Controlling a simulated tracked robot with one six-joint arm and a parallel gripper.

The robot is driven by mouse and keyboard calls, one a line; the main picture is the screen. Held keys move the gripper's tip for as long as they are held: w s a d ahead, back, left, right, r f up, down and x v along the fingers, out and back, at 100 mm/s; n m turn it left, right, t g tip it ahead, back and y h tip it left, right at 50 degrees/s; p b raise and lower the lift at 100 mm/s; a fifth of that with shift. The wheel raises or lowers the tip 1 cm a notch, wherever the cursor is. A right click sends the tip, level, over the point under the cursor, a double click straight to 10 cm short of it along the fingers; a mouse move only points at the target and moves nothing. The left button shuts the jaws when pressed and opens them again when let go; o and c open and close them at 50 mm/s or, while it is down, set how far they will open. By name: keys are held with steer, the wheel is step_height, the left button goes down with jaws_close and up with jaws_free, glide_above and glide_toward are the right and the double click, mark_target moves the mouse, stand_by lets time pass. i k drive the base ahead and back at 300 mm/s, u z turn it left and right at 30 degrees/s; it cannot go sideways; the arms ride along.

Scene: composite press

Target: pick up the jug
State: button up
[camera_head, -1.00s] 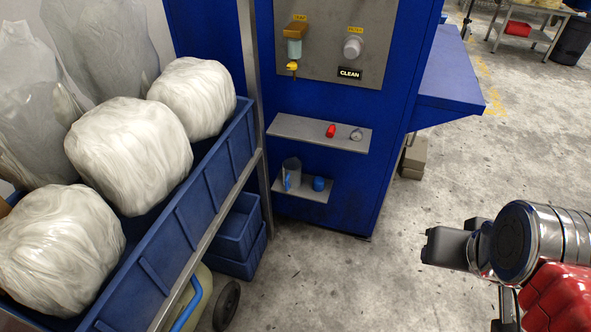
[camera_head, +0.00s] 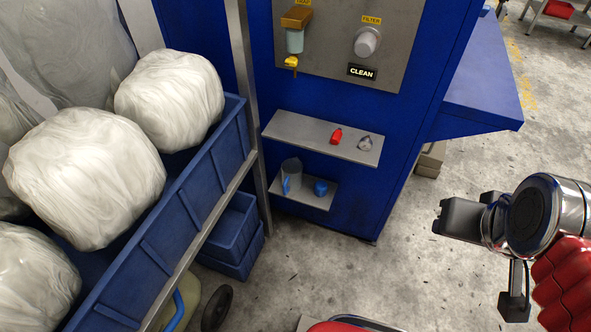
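The jug (camera_head: 292,170) is a small clear grey vessel with a blue handle on its left side. It stands upright on the left part of the lower shelf (camera_head: 318,199) on the front of the blue machine. A small blue object (camera_head: 320,187) stands just right of it. My gripper (camera_head: 438,216) is at the right of the picture, in front of the machine and well apart from the jug. Its end points left. I cannot tell from this view whether its fingers are open or shut.
An upper shelf (camera_head: 300,132) with a red item (camera_head: 336,136) and a round grey item (camera_head: 365,143) hangs above the jug. A metal post (camera_head: 250,110) and a blue trough (camera_head: 196,205) with white wrapped bundles stand left. Floor (camera_head: 330,265) before the shelves is clear.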

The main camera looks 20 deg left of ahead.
mark_target(292, 169)
steer(key=i, duration=1.25)
steer(key=u, duration=4)
